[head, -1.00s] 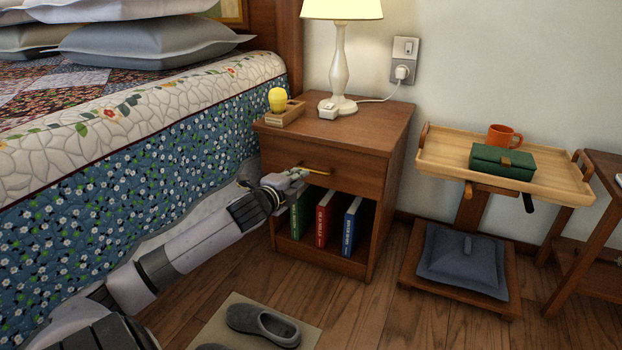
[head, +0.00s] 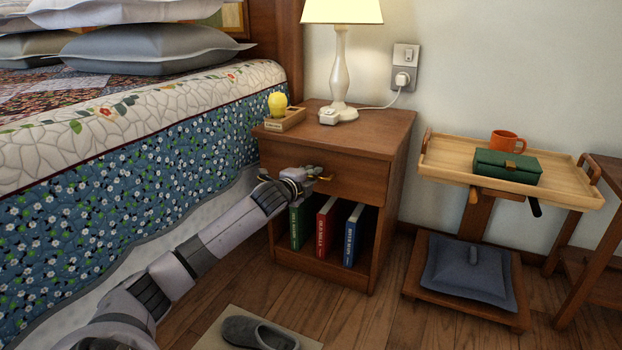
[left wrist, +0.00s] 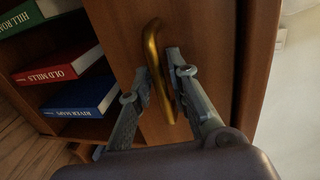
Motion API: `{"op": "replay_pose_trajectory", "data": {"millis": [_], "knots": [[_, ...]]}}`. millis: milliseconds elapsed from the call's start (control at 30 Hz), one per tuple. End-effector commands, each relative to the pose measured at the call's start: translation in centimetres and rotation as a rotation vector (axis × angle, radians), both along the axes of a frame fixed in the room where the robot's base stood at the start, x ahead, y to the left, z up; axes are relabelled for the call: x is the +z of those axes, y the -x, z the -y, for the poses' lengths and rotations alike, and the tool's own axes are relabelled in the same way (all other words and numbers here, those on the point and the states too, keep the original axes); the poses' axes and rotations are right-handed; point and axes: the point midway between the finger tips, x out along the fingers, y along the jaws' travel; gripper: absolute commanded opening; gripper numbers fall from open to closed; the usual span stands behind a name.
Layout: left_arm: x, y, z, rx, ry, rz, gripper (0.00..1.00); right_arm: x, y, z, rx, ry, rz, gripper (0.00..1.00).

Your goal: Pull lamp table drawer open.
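The lamp table (head: 385,135) is a brown wooden nightstand beside the bed. Its drawer (head: 350,187) looks closed, its front flush with the frame, and bears a curved brass handle (head: 322,178). My left gripper (head: 308,176) is at the handle and hides part of it. In the left wrist view the brass handle (left wrist: 157,65) runs between the two fingers of my left gripper (left wrist: 158,65). The fingers are apart, one on each side, with some gap visible; contact is unclear. The drawer front (left wrist: 205,30) lies just beyond the fingertips. My right gripper is not in view.
Several books (head: 326,228) fill the open shelf below.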

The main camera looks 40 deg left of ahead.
Motion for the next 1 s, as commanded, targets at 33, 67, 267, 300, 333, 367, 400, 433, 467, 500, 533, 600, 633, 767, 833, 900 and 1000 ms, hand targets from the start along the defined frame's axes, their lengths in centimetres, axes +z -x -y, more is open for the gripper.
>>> {"op": "replay_pose_trajectory", "data": {"millis": [33, 67, 267, 300, 333, 367, 400, 433, 467, 500, 533, 600, 633, 767, 833, 900, 1000], "knots": [[0.00, 0.01, 0.01, 0.000, 0.000, 0.000, 0.17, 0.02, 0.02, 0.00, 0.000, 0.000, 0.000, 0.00], [0.00, 0.01, 0.01, 0.000, 0.000, 0.000, 0.17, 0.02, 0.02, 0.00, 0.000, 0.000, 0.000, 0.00], [-0.01, 0.02, 0.02, 0.000, 0.001, 0.000, 0.07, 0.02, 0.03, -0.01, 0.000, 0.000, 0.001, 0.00], [-0.02, 0.02, 0.02, 0.000, 0.001, 0.000, 0.05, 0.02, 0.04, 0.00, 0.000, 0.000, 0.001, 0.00], [-0.02, 0.02, 0.02, 0.000, 0.001, 0.000, 0.03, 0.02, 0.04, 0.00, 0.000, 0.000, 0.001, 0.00], [-0.01, 0.03, 0.03, 0.000, 0.001, 0.000, 0.01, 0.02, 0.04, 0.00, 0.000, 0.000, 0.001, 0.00], [-0.02, 0.03, 0.03, 0.000, 0.001, 0.000, 0.00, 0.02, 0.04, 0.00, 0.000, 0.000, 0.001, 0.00], [-0.02, 0.03, 0.03, 0.000, 0.001, 0.000, 0.00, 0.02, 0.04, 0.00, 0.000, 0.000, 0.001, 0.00], [-0.02, 0.03, 0.02, 0.000, 0.001, 0.000, 0.00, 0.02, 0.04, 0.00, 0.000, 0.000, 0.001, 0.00], [-0.03, 0.03, 0.03, 0.000, 0.001, -0.001, 0.00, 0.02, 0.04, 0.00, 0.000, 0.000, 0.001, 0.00], [-0.03, 0.03, 0.03, 0.000, 0.001, -0.001, 0.00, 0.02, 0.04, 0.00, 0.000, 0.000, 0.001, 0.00], [-0.04, 0.03, 0.03, 0.000, 0.001, -0.001, 0.00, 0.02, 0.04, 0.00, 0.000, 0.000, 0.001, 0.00], [-0.04, 0.03, 0.03, 0.000, 0.001, -0.001, 0.00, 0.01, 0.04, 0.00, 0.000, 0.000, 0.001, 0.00], [-0.06, 0.04, 0.03, 0.000, 0.000, -0.001, 0.00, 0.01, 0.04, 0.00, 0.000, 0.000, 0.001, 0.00], [-0.06, 0.04, 0.03, 0.000, 0.000, -0.001, 0.00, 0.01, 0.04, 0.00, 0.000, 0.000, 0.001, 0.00], [-0.07, 0.04, 0.03, 0.000, 0.000, -0.001, 0.00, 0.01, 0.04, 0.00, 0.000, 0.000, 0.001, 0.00], [-0.08, 0.04, 0.03, 0.000, 0.000, -0.001, 0.00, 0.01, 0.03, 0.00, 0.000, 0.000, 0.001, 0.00]]}}
